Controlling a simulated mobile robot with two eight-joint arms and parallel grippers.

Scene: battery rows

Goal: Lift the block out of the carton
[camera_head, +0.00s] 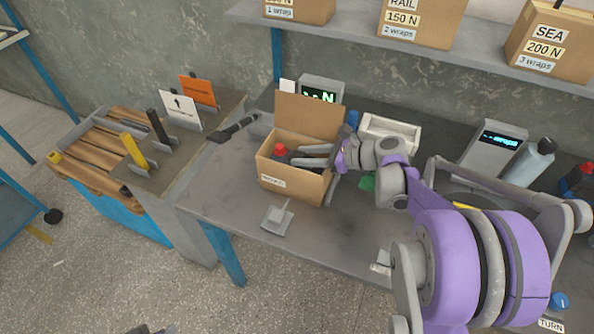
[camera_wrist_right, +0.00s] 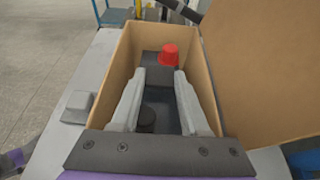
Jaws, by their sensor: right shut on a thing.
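The open carton (camera_head: 292,182) stands on the grey bench with its lid flap raised at the back. The block is dark, with a red cap (camera_head: 279,149) and a round black post. In the right wrist view the block (camera_wrist_right: 162,98) is inside the carton (camera_wrist_right: 103,97), its red cap beyond my fingertips and its black post between my fingers. My right gripper (camera_head: 298,156) reaches into the carton from the right and is shut on the block; its fingers also show in the right wrist view (camera_wrist_right: 167,78). The block's lower part is hidden.
A white tray (camera_head: 391,130) and a small display (camera_head: 322,92) stand behind the carton. A grey stand (camera_head: 277,217) sits at the bench's front edge. A bottle (camera_head: 531,163) stands at the right. The bench left of the carton is mostly clear.

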